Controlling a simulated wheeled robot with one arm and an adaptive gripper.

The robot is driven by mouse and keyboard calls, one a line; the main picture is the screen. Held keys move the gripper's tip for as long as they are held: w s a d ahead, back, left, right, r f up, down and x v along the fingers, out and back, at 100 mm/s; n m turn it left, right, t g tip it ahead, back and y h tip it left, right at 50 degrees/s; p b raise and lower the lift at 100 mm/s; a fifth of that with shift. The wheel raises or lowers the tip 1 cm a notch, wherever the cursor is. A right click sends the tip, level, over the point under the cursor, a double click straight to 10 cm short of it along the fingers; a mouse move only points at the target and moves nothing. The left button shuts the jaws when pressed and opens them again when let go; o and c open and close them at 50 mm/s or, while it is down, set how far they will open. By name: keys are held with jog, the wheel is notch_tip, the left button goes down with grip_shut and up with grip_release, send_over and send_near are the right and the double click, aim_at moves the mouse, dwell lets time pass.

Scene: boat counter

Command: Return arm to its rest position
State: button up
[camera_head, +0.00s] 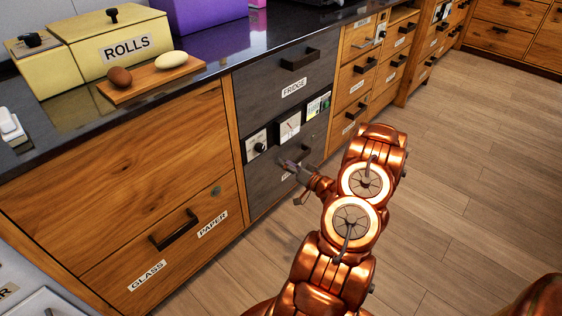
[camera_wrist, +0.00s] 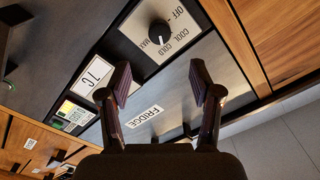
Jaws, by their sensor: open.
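My gripper (camera_head: 293,168) is in front of the dark fridge unit, near the top of its lower drawer, below the control panel. In the wrist view its two fingers (camera_wrist: 162,88) are apart with nothing held between them. The lower fridge front (camera_wrist: 184,96) with its "FRIDGE" label shows between and beyond the fingers. I cannot tell whether a finger touches the front. My copper arm reaches from the bottom of the head view up to the fridge.
The counter (camera_head: 215,62) carries a yellow rolls box (camera_head: 124,58) and a wooden board (camera_head: 150,82) with a brown egg (camera_head: 120,77) and a pale egg (camera_head: 171,60). The fridge dial (camera_head: 258,147) sits beside my gripper. The wooden floor (camera_head: 470,170) to the right is clear.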

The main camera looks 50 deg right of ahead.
aim_at(261, 148)
jog(key=shift+s, duration=0.1)
dwell(0.6)
